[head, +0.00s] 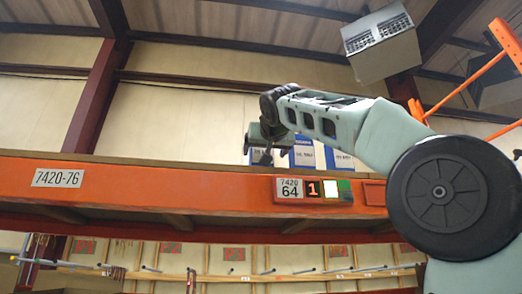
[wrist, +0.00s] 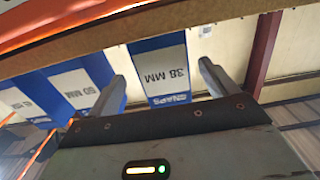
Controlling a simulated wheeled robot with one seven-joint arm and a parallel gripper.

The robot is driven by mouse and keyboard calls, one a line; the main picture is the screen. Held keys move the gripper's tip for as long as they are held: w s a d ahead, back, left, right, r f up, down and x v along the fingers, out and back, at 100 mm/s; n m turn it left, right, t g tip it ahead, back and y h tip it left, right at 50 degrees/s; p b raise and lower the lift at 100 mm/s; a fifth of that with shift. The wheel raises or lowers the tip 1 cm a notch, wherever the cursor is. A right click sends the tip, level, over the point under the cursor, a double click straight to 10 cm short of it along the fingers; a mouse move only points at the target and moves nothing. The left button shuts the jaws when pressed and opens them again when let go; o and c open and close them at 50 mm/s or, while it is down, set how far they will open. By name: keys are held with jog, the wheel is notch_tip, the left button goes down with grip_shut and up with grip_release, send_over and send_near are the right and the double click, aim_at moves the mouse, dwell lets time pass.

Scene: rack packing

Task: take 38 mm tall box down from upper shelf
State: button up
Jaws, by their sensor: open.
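The 38 mm box, blue with a white label reading "38 MM", stands on the upper shelf in the wrist view (wrist: 158,70), which shows the scene upside down. My open gripper (wrist: 161,76) has one finger on each side of the box, with gaps visible on both sides. I cannot tell how deep the fingers reach alongside it.
A blue box labelled "50 MM" (wrist: 78,88) stands beside the target, with another blue-and-white box (wrist: 22,103) beyond it. The orange shelf beam (head: 130,190) runs across the front. The shelf left of the boxes looks clear in the head view.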

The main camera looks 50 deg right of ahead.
jog(key=p+x, duration=0.3)
jog(key=x, duration=0.1)
jog(key=shift+w+a+r, duration=0.1)
jog(key=shift+w+r, duration=0.1)
jog(key=shift+w+d+f, duration=0.15)
jog(key=shift+w+d, duration=0.15)
jog(key=shift+w, duration=0.1)
jog(key=c, duration=1.3)
